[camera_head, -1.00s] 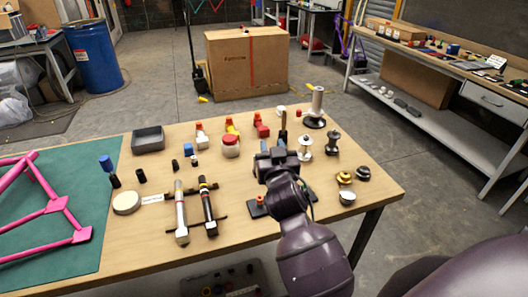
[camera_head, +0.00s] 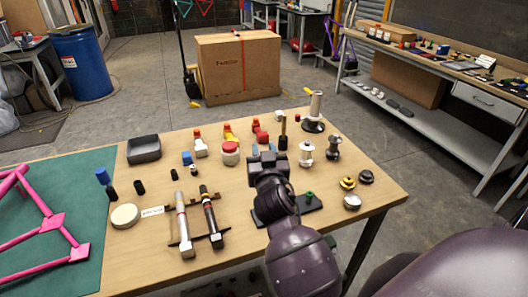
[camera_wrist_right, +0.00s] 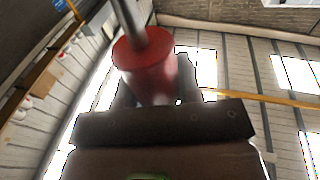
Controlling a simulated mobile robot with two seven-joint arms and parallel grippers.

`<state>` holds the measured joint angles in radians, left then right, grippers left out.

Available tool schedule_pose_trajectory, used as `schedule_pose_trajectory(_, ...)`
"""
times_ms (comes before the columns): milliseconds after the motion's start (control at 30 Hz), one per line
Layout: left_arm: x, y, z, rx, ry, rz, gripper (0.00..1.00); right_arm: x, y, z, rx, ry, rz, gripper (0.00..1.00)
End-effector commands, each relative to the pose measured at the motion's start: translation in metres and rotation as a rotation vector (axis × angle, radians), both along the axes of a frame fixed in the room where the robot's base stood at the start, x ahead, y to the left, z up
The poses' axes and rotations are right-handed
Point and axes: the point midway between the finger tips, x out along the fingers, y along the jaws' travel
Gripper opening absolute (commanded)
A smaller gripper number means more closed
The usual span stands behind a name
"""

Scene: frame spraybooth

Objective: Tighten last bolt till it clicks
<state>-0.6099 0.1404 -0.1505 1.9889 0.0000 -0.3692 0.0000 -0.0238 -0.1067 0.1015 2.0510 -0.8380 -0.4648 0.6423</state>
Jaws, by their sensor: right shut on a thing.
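My right gripper (camera_head: 268,160) reaches over the table from the front. In the right wrist view it is shut on a red cylindrical part (camera_wrist_right: 148,62) with a grey metal shaft (camera_wrist_right: 128,14). In the head view the gripper hides most of what it holds. A dark plate (camera_head: 272,214) lies under my right forearm, with a green knob-like piece (camera_head: 309,196) at its right end; my arm covers its middle. I cannot make out the bolt. Two bar-shaped tools, one silver (camera_head: 182,222) and one black (camera_head: 210,212), lie side by side on a cradle. My left gripper is not in view.
A red-lidded jar (camera_head: 230,154), a dark upright tool (camera_head: 283,130) and metal spools (camera_head: 306,153) stand around the gripper. A grey tray (camera_head: 144,150) sits back left. A pink frame (camera_head: 50,221) lies on the green mat (camera_head: 82,170).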

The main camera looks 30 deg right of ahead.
Motion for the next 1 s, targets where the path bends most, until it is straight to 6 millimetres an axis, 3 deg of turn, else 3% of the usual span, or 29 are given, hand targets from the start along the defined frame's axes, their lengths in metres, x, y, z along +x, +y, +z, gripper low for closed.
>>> schedule_pose_trajectory(600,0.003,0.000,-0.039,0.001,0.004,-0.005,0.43,0.000,0.000,-0.044,0.000,0.001,0.000,0.00)
schedule_pose_trajectory(1000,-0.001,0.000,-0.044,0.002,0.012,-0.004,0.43,0.000,0.000,-0.047,0.000,-0.001,0.000,0.00)
